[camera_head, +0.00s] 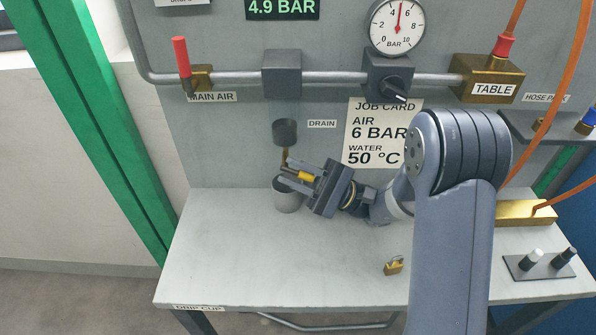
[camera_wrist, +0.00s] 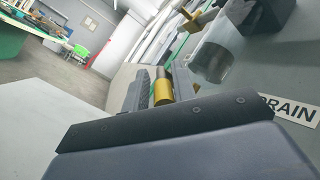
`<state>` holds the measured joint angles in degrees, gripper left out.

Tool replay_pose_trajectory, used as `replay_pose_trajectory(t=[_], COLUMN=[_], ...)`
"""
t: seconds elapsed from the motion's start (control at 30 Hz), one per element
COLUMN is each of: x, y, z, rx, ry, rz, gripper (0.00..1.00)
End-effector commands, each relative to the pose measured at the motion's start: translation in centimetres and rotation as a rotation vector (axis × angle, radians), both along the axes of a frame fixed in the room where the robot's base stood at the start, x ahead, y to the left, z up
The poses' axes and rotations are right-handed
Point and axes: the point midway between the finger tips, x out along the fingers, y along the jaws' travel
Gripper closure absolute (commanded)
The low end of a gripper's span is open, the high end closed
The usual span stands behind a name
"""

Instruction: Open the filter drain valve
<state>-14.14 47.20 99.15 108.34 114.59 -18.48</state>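The filter is a dark grey cup-shaped body (camera_head: 284,132) on the panel, left of the DRAIN label (camera_head: 322,124). A thin brass drain stem (camera_head: 285,157) hangs below it. My gripper (camera_head: 286,174) reaches left under the filter, just above the drip cup (camera_head: 287,199). A yellow, handle-like piece (camera_head: 306,176) lies between the two fingers. It also shows in the wrist view as a yellow cylinder (camera_wrist: 162,90) with a dark end. Whether the fingers press on it is unclear. The wrist view also shows the clear filter bowl (camera_wrist: 213,60).
A brass padlock (camera_head: 394,265) lies on the bench (camera_head: 250,270). The red-handled main air valve (camera_head: 181,58) stands upper left, and a black knob (camera_head: 395,88) sits under the gauge. The bench's left front is clear.

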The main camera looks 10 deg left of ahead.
Motion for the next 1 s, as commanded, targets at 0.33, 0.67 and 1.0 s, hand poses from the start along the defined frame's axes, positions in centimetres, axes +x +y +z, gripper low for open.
replay_pose_trajectory(t=[0.33,0.67,1.0], x=[0.1,0.4,0.9], y=[0.1,-1.1,-3.2], z=[-0.2,-1.3,-1.5], rx=[-0.005,-0.006,-0.004], ry=[0.001,0.001,-0.002], rz=[-0.002,-0.002,-0.002], gripper=[0.62,0.62,0.62])
